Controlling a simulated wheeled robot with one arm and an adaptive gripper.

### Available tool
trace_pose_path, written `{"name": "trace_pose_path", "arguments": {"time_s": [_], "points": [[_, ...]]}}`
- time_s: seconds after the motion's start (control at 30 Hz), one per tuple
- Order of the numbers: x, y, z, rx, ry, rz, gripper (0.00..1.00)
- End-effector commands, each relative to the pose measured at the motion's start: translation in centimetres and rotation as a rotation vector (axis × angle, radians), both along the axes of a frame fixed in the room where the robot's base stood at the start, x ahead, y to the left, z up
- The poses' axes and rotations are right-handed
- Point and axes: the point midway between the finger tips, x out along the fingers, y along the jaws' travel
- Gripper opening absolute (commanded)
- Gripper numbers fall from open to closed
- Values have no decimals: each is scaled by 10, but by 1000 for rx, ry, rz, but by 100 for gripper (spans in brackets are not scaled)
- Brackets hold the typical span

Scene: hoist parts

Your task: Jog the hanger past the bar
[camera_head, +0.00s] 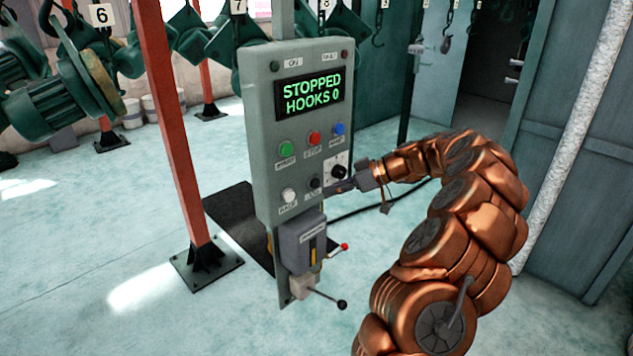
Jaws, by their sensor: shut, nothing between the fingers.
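A grey control panel (262,130) stands upright in the middle. Its display (309,95) reads "STOPPED HOOKS 0" in green. It carries a green button (286,149), a red button (314,137), a blue button (338,129), a white button (289,195), a small black button (314,183) and a black rotary knob (338,171). Some labels are too small to read. My gripper (334,188) is shut and empty, its tips just right of the black button, below the knob; contact cannot be told. Dark hooks (447,42) hang at the top. Which hanger and bar are meant is unclear.
A grey box (302,240) and levers with red (344,246) and black (342,304) ends sit below the panel. A red post (172,130) stands left. Green machine parts (60,95) hang upper left. The left floor is mostly clear.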

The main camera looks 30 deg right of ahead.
Motion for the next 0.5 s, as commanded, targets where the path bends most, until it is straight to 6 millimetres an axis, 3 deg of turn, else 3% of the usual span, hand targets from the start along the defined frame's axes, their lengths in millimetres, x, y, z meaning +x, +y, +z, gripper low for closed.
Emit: {"name": "trace_pose_path", "arguments": {"time_s": [0.2,0.5], "points": [[12,3,-1,0,0,0,0],[14,4,0,0,-1,0,0]]}}
